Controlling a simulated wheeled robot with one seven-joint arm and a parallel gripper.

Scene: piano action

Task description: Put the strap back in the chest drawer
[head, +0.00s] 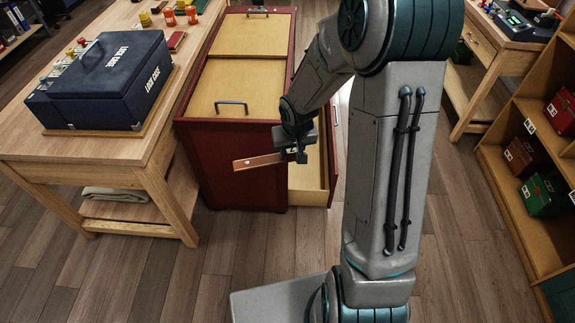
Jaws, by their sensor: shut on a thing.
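My gripper (298,155) is shut on the strap (258,162), a flat reddish-brown strip that sticks out level to the left. A small pale dot shows near its free end. The gripper and strap are in front of the dark red chest (230,165). An open chest drawer (308,188) with light wooden walls juts out at the chest's right side, just below and right of my gripper. My arm hides part of the drawer, and its inside is mostly out of sight.
A wooden table (105,165) on the left carries a dark blue case (105,85) and several small coloured items. A folded cloth (115,194) lies on its lower shelf. Shelves with red and green boxes (543,194) stand at right. The floor in front is clear.

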